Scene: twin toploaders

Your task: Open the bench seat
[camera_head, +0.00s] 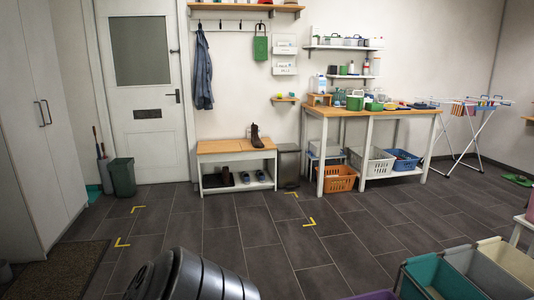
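The bench (236,165) stands against the back wall, to the right of the door. Its wooden seat (217,147) lies flat and looks closed, with a faint seam near the middle. A dark brown boot (256,137) stands upright on the right part of the seat. Dark shoes (246,178) rest on the low shelf under the seat. The bench is well away from me across the floor. Neither of my grippers shows in the head view.
A grey bin (288,164) stands close by the bench's right side, and a green bin (122,177) is left by the door (142,90). A wooden worktable (370,112) is on the right. Teal and grey hampers (440,281) are at lower right. The tiled floor before the bench is clear.

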